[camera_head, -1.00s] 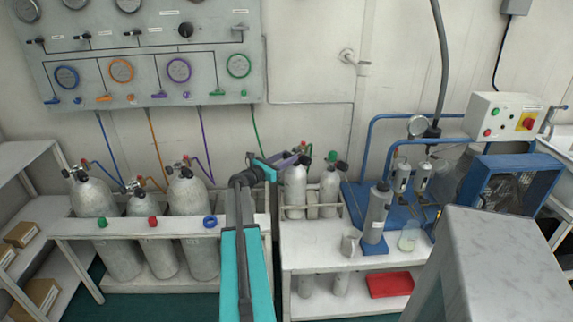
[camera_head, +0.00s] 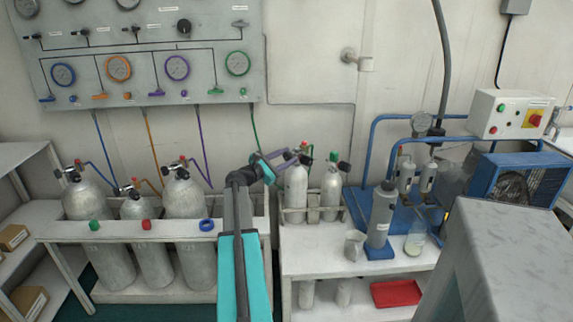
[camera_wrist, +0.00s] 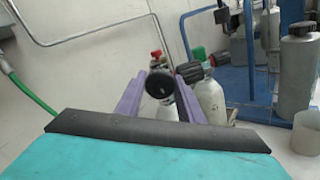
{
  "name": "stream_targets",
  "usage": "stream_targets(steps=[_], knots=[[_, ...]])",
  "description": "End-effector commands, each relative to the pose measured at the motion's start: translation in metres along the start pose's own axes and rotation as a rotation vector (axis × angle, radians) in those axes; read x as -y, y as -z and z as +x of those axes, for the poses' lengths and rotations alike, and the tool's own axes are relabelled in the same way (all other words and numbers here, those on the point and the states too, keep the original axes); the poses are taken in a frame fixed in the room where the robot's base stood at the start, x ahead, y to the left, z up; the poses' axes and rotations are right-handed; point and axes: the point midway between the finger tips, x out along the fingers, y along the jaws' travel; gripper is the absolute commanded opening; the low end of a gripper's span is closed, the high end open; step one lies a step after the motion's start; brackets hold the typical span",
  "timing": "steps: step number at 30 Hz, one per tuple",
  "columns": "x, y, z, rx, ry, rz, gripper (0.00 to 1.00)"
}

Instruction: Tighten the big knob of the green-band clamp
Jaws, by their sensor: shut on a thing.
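My gripper (camera_wrist: 160,92) has two purple fingers, which are closed around a round black knob (camera_wrist: 160,87). The knob is seen face-on, in front of a small grey cylinder with a red valve top (camera_wrist: 156,55). In the head view my gripper (camera_head: 288,158) reaches the left one of two small cylinders (camera_head: 296,187) in a rack. The right cylinder (camera_wrist: 211,100) has a green valve top (camera_wrist: 199,54) and its own black knob (camera_wrist: 188,72), close beside my right finger. I cannot make out a green band on the held clamp; its body is mostly hidden.
A green hose (camera_wrist: 25,92) runs down at the left in the wrist view. A grey pump-like cylinder (camera_head: 381,217), a cup (camera_head: 354,245) and a jar (camera_head: 415,240) stand on the bench at right. Large tanks (camera_head: 183,197) stand left of my arm.

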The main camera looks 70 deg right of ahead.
Motion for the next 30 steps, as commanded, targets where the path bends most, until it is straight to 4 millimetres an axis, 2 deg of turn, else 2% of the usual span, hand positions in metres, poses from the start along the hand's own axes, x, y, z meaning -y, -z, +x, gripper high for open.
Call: stream_targets(steps=[10, 20, 21, 24, 30], knots=[[0.0017, 0.0021, 0.0007, -0.001, 0.004, 0.174, 0.14], [0.0, -0.0011, 0.0008, -0.001, 0.004, 0.203, 0.14], [0.0, -0.0012, 0.0008, -0.001, 0.004, 0.202, 0.37], [-0.0001, -0.001, 0.0007, -0.001, 0.004, 0.202, 0.52], [0.0, -0.0004, 0.0006, -0.002, 0.004, 0.201, 0.52]])
